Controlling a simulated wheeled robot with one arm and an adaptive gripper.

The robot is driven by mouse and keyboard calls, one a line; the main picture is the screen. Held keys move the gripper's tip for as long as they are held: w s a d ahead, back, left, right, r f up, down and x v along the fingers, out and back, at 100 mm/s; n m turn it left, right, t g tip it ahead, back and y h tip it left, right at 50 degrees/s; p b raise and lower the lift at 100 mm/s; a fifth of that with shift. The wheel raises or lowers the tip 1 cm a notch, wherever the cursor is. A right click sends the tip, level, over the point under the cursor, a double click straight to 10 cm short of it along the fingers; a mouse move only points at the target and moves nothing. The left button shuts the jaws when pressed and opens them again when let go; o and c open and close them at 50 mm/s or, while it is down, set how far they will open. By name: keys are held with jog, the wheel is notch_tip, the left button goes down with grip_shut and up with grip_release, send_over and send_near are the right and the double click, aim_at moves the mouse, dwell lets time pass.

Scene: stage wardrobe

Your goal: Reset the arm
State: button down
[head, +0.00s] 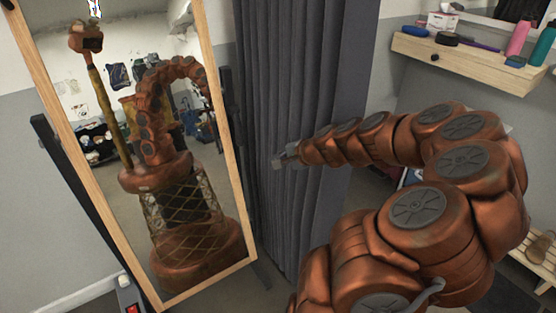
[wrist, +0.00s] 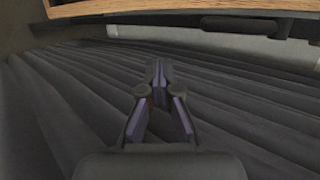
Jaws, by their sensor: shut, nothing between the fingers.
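My gripper (head: 283,161) is at the end of my copper-coloured arm in the head view, pointing left in front of the grey curtain. In the wrist view my gripper (wrist: 159,72) shows with its fingertips together and nothing between them. My arm curves up from the lower right and stretches left. The curtain fills most of the wrist view behind the fingers. Whether the fingertips touch the curtain cannot be told.
A tall wood-framed mirror (head: 212,285) leans at the left, reflecting my body. The grey curtain (head: 290,75) hangs beside it. A wooden wall shelf (head: 470,62) at the upper right holds bottles and small items. A shoe rack (head: 535,270) stands at the right edge.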

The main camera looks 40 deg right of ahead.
dwell(0.4)
jog(key=s+a+n+g+y, duration=0.3)
jog(key=a+n, duration=0.5)
jog(key=a, duration=1.1)
jog(key=s+a+n+g+h, duration=0.2)
jog(key=s+a+n+g, duration=0.6)
jog(key=s+a, duration=0.6)
jog(key=s+d+r+n+g+h, duration=0.1)
jog(key=s+d+n+g+h, duration=0.15)
jog(key=s, duration=0.85)
notch_tip(320, 180, up, 17)
jog(key=t+p, duration=0.1)
jog(key=p, duration=1.4)
jog(key=shift+w+d, duration=0.3)
jog(key=shift+w, duration=0.05)
jog(key=shift+f+y, duration=0.1)
jog(key=shift+y, duration=0.15)
